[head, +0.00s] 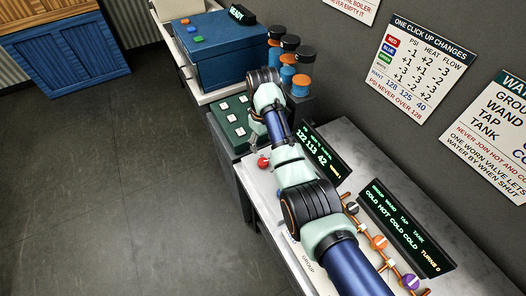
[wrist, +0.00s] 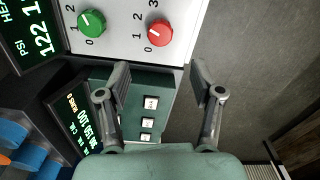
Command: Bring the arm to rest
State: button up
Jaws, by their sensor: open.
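My arm (head: 300,190) reaches from the lower right of the head view up to the green button panel (head: 232,124). In the wrist view my gripper (wrist: 160,82) is open, its two fingers wide apart with nothing between them. Behind the fingers lie the green panel (wrist: 150,85) with several white buttons and part of the floor. In the head view the gripper end is small and partly hidden by the arm.
A red knob (wrist: 160,33) and a green knob (wrist: 91,23) sit on the white panel close by. A blue box (head: 220,50) and several orange-and-blue canisters (head: 302,84) stand beyond. A display (head: 407,228) and valve knobs (head: 379,242) are right of my arm. Open floor (head: 110,170) lies left.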

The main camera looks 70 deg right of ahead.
jog(key=shift+r, duration=0.6)
jog(key=w+a+f+n+t+h, duration=0.1)
jog(key=w+a+t, duration=0.2)
jog(key=w+a, duration=0.5)
jog(key=w+a+n+t+h, duration=0.15)
jog(key=w+a, duration=0.25)
jog(key=a, duration=0.8)
jog(key=s+a+r+n+t, duration=0.1)
jog(key=a+r+t, duration=0.15)
jog(key=a, duration=0.65)
jog(key=s+a+r+n+t, duration=0.1)
jog(key=a+r+t, duration=0.15)
jog(key=a, duration=0.65)
jog(key=s+a+r+t+y, duration=0.3)
jog(key=s+a+r, duration=0.35)
jog(key=a, duration=0.25)
notch_tip(320, 180, up, 19)
jog(key=p, duration=2)
jog(key=shift+d+n, duration=0.3)
jog(key=shift+n, duration=0.05)
